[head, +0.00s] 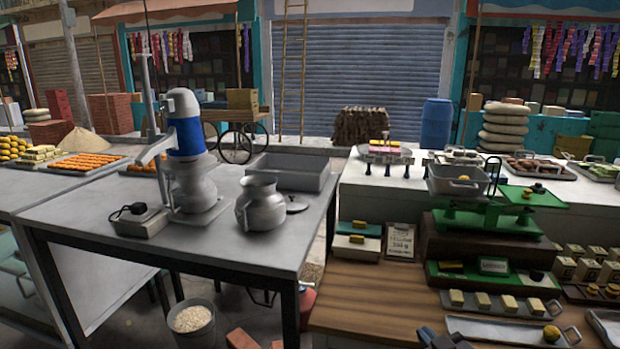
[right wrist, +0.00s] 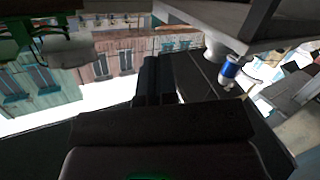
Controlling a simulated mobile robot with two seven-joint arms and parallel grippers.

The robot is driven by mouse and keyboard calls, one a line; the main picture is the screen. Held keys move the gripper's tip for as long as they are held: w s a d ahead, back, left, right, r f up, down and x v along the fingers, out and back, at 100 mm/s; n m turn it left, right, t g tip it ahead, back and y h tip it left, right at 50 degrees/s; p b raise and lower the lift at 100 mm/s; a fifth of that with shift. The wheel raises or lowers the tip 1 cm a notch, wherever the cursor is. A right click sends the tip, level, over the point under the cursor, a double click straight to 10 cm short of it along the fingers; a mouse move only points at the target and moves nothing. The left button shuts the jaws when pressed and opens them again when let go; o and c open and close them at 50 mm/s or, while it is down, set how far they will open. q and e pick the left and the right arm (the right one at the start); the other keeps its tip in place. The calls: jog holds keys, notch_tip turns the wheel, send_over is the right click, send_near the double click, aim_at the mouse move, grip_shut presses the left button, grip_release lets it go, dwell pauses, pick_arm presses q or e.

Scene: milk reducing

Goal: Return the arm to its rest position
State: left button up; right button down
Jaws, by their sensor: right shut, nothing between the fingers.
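My right gripper (head: 446,338) shows only as a dark shape at the bottom edge of the head view, in front of the wooden counter and the long metal tray. In the right wrist view my right gripper (right wrist: 157,82) has its dark fingers together with nothing between them. My left gripper is in neither view. A grey metal pot (head: 261,207) stands on the metal table (head: 90,222), beside a blue and white machine (head: 186,135). The machine's blue part also shows in the right wrist view (right wrist: 231,68), which is strongly tilted.
A grey bucket (head: 193,325) stands on the floor at lower left. The metal table's front is largely clear.

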jog(key=s+d+f+m+g+h, duration=0.2)
jog(key=s+f, duration=0.6)
jog(key=s, duration=0.3)
jog(key=s+d+f+m+g+h, duration=0.1)
jog(key=s+d+f+m+g, duration=0.1)
jog(key=s+f, duration=0.7)
jog(key=s+m, duration=0.1)
jog(key=s, duration=0.2)
jog(key=shift+s+h, duration=0.3)
jog(key=shift+h, duration=0.1)
jog(key=shift+d+f, duration=0.1)
